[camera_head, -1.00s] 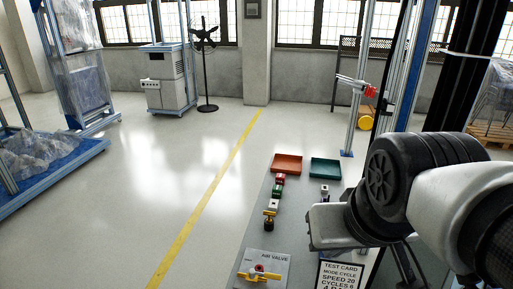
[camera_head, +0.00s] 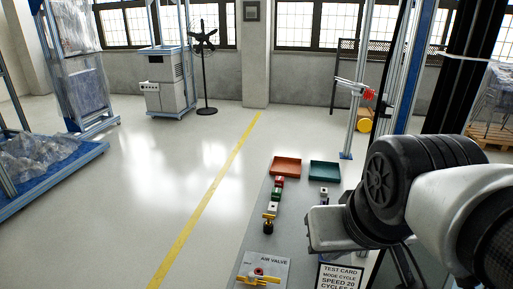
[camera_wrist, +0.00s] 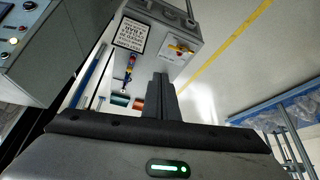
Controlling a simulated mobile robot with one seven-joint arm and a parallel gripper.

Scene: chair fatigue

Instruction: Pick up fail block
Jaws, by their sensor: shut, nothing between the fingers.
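Small red (camera_head: 280,181), green (camera_head: 277,193) and white (camera_head: 273,206) blocks stand in a row on the grey bench, in front of the orange-red tray (camera_head: 286,167). No fail label is readable, so I cannot tell which one is the fail block. A small pale item (camera_head: 324,196) stands in front of the teal tray (camera_head: 324,170). My gripper (camera_wrist: 161,78) shows in the wrist view as dark fingers shut together and empty, apart from the coloured blocks (camera_wrist: 130,65). In the head view my arm hides part of the bench's right side.
A brass fitting (camera_head: 268,221) stands nearer than the blocks. An air valve panel (camera_head: 265,268) with a yellow handle and a test card (camera_head: 340,276) are at the bench's near end. A metal post (camera_head: 352,125) rises behind the bench. Open floor lies left.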

